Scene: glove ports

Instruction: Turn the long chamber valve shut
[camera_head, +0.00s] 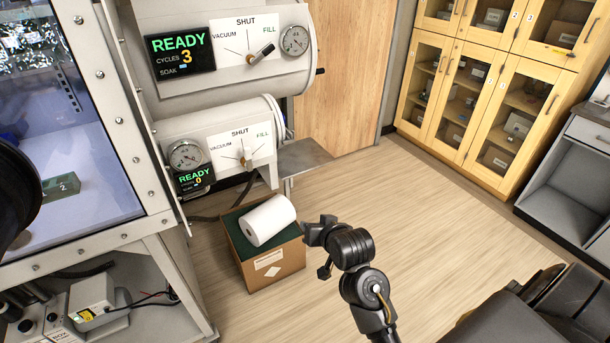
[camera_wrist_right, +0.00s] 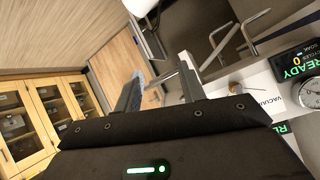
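Two pale chambers stand one above the other at the upper left in the head view. The upper, larger chamber (camera_head: 230,88) has a valve lever (camera_head: 263,52) angled up right, toward FILL. The lower chamber (camera_head: 205,124) has a small valve lever (camera_head: 246,162); its direction is too small to tell. I cannot tell for sure which is the long one. My right gripper (camera_head: 314,252) is open and empty, right of and below both valves, touching neither. Its fingers stand apart in the right wrist view (camera_wrist_right: 162,68). My left gripper is out of view.
A carton (camera_head: 272,268) with a white roll (camera_head: 267,220) on top stands below the lower chamber, left of my right gripper. A grey shelf (camera_head: 304,157) juts out beside that chamber. Wooden cabinets (camera_head: 480,90) line the back right. Open floor (camera_head: 430,210) lies between.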

